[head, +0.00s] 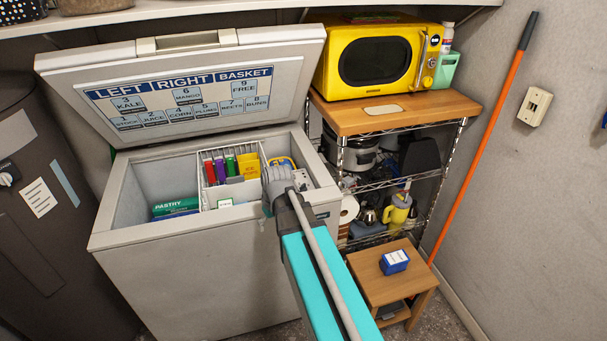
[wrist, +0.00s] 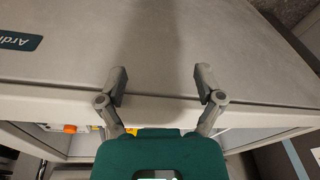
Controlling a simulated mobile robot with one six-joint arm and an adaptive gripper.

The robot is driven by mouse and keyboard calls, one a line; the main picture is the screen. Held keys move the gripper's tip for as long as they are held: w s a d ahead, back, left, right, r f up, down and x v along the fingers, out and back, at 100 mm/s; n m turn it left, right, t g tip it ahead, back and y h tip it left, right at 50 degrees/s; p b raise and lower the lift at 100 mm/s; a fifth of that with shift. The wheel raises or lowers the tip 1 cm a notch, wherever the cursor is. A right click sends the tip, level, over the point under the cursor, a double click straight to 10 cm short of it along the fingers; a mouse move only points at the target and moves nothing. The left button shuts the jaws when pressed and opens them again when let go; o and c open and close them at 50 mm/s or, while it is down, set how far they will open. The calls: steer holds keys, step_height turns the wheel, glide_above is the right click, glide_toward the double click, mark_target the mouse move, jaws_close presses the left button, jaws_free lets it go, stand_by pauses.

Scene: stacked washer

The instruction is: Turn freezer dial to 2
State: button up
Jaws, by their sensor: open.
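The chest freezer (head: 190,270) stands open with its lid raised. A dark green label (wrist: 18,40) with partly cut-off lettering is at that panel's left. In the head view my wrist is at the freezer's front right rim, and the fingers cannot be made out.
The lid (head: 180,90) carries a chart of numbered compartments. Inside are a green pastry box (head: 175,207) and upright coloured packs (head: 220,168). A wooden stool (head: 395,275) with a blue box (head: 394,262) and a wire rack with a yellow microwave (head: 380,60) stand at the right.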

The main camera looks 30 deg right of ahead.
steer(key=shift+n+t, duration=0.5)
steer(key=shift+t, duration=0.2)
steer(key=w+d+r+p, duration=0.1)
steer(key=d+r+p, duration=0.1)
steer(key=d, duration=0.1)
steer(key=w+d+r+p, duration=0.2)
steer(key=d+r, duration=0.1)
steer(key=w+d+r+p, duration=0.1)
steer(key=d+r+p, duration=0.1)
steer(key=d+r, duration=0.1)
steer(key=shift+w+d, duration=0.25)
steer(key=n+t+p, duration=0.1)
steer(key=p, duration=0.3)
glide_toward(302, 186)
steer(key=d+v, duration=0.1)
steer(key=v, duration=0.4)
steer(key=shift+s+a+f, duration=0.15)
steer(key=shift+f, duration=0.1)
steer(key=b+x, duration=0.8)
steer(key=x, duration=0.1)
steer(key=b+x, duration=0.4)
steer(key=shift+w+a+f+b, duration=0.25)
steer(key=shift+w+a+b, duration=0.05)
steer(key=shift+b, duration=0.05)
steer(key=c, duration=1.1)
